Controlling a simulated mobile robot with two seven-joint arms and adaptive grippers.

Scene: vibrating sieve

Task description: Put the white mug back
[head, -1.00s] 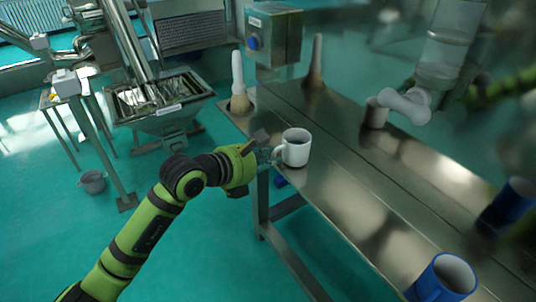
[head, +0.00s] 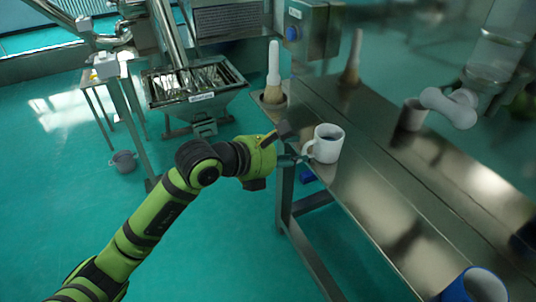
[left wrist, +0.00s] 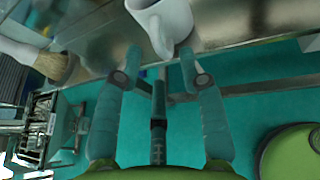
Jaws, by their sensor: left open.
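The white mug (head: 328,145) stands upright near the left edge of the metal table, its handle towards my left gripper. My left gripper (head: 301,159) is open beside the mug, at about handle height. In the left wrist view the mug (left wrist: 172,18) is at the top, beyond the open fingers (left wrist: 162,62), with its handle in line with the gap. Whether the fingers touch the handle cannot be told. My right gripper does not show.
A greyish cup (head: 412,114) stands farther back near a white rounded fitting (head: 450,106). A blue mug (head: 476,287) is at the lower right. The sieve hopper (head: 195,86) stands left on the green floor.

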